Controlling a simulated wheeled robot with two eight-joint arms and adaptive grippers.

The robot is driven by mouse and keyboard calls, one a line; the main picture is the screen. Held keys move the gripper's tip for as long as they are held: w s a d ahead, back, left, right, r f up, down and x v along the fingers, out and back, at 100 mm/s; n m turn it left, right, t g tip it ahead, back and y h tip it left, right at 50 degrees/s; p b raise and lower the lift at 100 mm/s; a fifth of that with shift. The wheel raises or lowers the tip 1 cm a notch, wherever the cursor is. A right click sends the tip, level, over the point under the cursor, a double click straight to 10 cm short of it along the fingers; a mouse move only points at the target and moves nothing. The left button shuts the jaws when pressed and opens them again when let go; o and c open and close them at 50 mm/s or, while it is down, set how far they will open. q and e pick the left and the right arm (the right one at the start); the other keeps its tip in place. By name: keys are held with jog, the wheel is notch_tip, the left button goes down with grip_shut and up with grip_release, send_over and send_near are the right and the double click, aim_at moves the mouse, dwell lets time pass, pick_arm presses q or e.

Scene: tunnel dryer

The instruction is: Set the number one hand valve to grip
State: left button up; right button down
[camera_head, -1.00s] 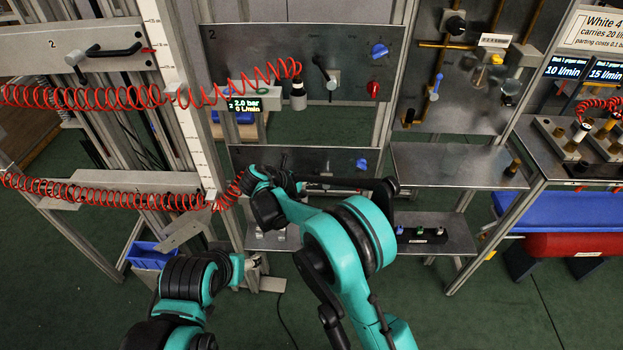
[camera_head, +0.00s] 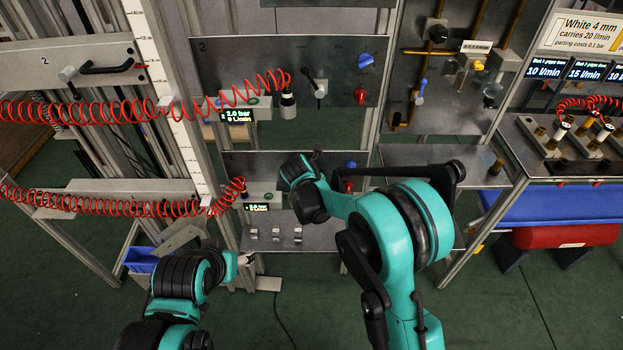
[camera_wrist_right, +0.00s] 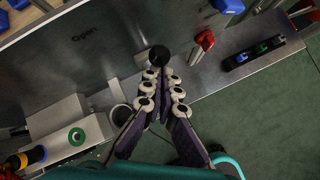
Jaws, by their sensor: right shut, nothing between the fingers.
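The lower station panel (camera_head: 235,165) carries a blue knob (camera_head: 350,166) and a red knob (camera_head: 348,186); my right arm covers much of it. The dark tip of a hand valve lever (camera_head: 317,154) shows just above my wrist. In the right wrist view, the lever's round black end (camera_wrist_right: 158,55) is directly ahead of my right gripper (camera_wrist_right: 163,74), which is shut and empty, close to it. I cannot tell whether they touch. The word "Open" (camera_wrist_right: 85,34) is on the panel to the left. My left gripper (camera_head: 245,259) is low at left, its jaws unclear.
An upper panel marked 2 (camera_head: 230,60) has its own black lever (camera_head: 320,88), blue knob (camera_head: 366,60) and red knob (camera_head: 360,95). Red coiled hoses (camera_head: 80,110) hang at left. In the wrist view, a red knob (camera_wrist_right: 205,40) and a dark block with coloured buttons (camera_wrist_right: 262,50) are to the right.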

jog(key=shift+d+y, duration=0.25)
jog(key=shift+y, duration=0.25)
jog(key=shift+r+p, duration=0.5)
jog(key=shift+r, duration=0.25)
